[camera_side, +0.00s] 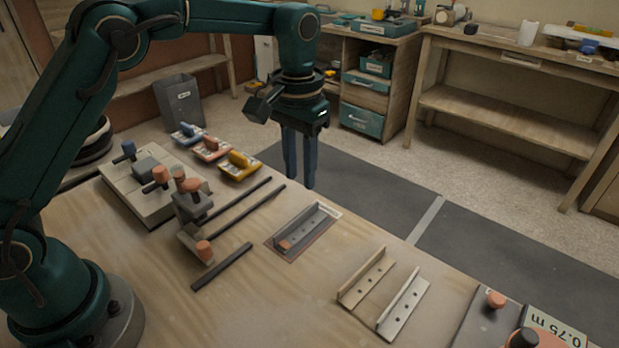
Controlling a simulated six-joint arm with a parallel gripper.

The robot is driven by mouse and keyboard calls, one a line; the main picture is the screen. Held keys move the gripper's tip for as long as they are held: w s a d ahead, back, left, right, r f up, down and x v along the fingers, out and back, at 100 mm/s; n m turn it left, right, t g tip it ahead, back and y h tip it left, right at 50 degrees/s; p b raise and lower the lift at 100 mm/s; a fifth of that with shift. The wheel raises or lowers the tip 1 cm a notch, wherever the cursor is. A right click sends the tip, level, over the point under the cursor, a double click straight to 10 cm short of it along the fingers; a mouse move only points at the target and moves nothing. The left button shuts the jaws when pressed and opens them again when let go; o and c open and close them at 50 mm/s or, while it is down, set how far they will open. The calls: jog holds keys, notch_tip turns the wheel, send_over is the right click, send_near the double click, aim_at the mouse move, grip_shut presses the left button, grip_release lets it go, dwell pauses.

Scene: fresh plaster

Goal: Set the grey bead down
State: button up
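A grey bead (308,222), an L-shaped angle strip with holes, lies on a dark rectangular pad (283,255) in the middle of the bench. A small orange patch shows at its near end. My gripper (300,182) points straight down above and beyond the bead, apart from it in the picture. Its two blue-grey fingers stand parallel with a narrow gap between them. I see nothing held in the gap. Two paler beads (366,278) (404,302) lie side by side to the right.
Dark bars (222,267) and a clamp-like fixture with orange knobs (194,208) lie left of the pad. Blue, red and yellow-handled tools (238,165) stand behind. A dark plate with an orange knob (496,299) is at the lower right. Bare bench (290,310) lies in front.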

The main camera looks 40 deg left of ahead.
jog(key=s+a+r+t, duration=0.3)
jog(key=s+r, duration=0.6)
jog(key=r, duration=0.1)
jog(key=s+a+f+t, duration=0.1)
jog(key=s+f, duration=0.3)
jog(key=s, duration=0.6)
jog(key=shift+s+a+f+t, duration=0.15)
jog(key=shift+s+a+t, duration=0.05)
jog(key=shift+t, duration=0.6)
